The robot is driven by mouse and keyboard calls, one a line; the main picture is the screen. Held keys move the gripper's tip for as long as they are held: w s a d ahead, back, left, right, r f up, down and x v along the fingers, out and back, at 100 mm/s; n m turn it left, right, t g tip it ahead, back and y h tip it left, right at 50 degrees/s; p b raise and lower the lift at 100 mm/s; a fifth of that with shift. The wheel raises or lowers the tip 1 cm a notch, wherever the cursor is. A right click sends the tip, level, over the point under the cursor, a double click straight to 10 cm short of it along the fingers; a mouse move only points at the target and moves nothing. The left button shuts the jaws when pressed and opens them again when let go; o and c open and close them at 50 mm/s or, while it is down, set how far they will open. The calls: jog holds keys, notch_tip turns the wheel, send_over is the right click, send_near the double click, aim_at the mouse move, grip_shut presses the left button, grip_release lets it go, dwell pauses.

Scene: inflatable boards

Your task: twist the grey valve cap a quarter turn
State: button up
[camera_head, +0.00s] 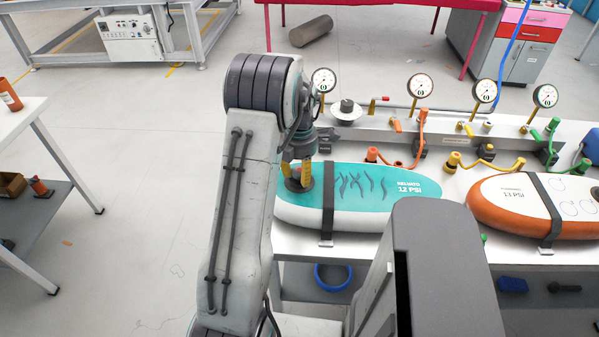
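A dark grey round valve cap (295,186) sits on the left end of the teal and white inflatable board (350,178), which is marked 12 PSI. My gripper (298,180) points down over it from above. One yellow-tipped finger shows on the left of the cap and the other on the right, both low at its level. I cannot tell whether the fingers touch the cap or press on it. My arm rises in front and hides part of the bench's left end.
A black strap (328,200) crosses the teal board just right of the cap. An orange and white board (530,203) lies further right. Gauges, a pipe (440,118) and coloured hose fittings line the bench's back. A white disc with a grey knob (347,108) stands behind the board.

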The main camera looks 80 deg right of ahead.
jog(key=c, duration=0.5)
jog(key=m, duration=0.3)
jog(key=shift+m, duration=1)
jog(key=m, duration=0.2)
jog(key=shift+m, duration=1.5)
jog(key=m, duration=0.5)
jog(key=shift+b, duration=0.35)
